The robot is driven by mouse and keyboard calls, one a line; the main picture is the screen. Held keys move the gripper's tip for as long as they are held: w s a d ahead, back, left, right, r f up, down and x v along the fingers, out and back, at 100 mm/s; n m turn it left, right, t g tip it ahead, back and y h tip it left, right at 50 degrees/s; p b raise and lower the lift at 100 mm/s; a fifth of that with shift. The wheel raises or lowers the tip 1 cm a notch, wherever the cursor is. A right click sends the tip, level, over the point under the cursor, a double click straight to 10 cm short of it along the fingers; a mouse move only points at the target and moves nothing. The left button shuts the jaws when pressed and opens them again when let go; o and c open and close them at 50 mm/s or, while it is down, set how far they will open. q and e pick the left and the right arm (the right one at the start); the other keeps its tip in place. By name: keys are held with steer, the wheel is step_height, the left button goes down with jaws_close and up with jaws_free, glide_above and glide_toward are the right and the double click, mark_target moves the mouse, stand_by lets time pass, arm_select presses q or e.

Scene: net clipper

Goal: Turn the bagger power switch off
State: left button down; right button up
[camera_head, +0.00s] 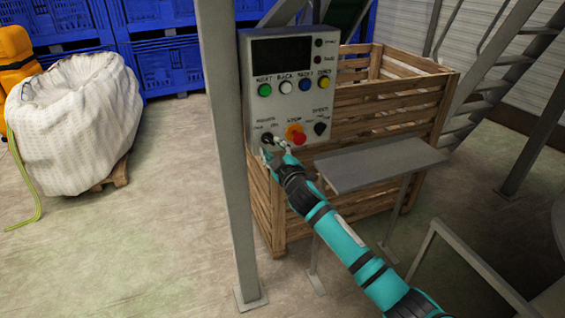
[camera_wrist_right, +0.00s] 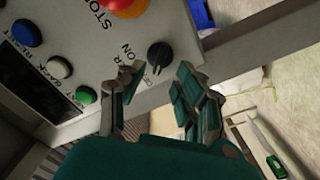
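The power switch is a small black rotary knob (camera_head: 267,138) at the lower left of the grey control panel (camera_head: 252,107). In the right wrist view the knob (camera_wrist_right: 159,55) sits beside the letters "ON" and just ahead of the fingertips. I cannot tell surely which position it points to. My right gripper (camera_head: 274,149) reaches the panel from below and right. In the right wrist view its two fingers (camera_wrist_right: 154,80) stand apart, one on each side below the knob, with nothing between them. Contact with the knob is not clear. My left gripper is not in view.
The panel also has a red stop button (camera_head: 298,138) on an orange base, a black speed knob (camera_head: 320,128) and several coloured buttons. A grey shelf (camera_head: 372,165) juts out right of my arm. A wooden crate (camera_head: 400,105) stands behind; a grey post (camera_head: 229,160) stands left.

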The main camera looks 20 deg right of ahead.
steer(key=s, duration=0.8)
steer(key=shift+s+d, duration=0.2)
steer(key=shift+s, duration=0.2)
steer(key=s+d+f+m+g, duration=0.1)
steer(key=s+f+g, duration=0.1)
steer(key=f, duration=1)
steer(key=s+d+f+m+g, duration=0.1)
steer(key=s+f+g, duration=0.15)
steer(key=f, duration=0.85)
steer(key=s+d+f+m+g+h, duration=0.1)
steer(key=s+f+g, duration=0.1)
steer(key=s+f, duration=0.5)
steer(key=s+f+m+g, duration=0.15)
steer(key=s+f, duration=0.25)
steer(key=f, duration=0.8)
steer(key=s+f+g, duration=0.5)
steer(key=s+f, duration=0.8)
steer(key=s, duration=0.4)
steer(key=s+a+f+m+g, duration=0.1)
steer(key=s+f, duration=0.3)
steer(key=s, duration=0.8)
steer(key=s+a+f+m+g, duration=0.1)
steer(key=s+f+g, duration=0.2)
steer(key=s, duration=1)
steer(key=shift+s+f+m, duration=0.2)
steer(key=shift+f+m, duration=0.15)
steer(key=shift+f, duration=0.35)
steer(key=shift+a, duration=0.1)
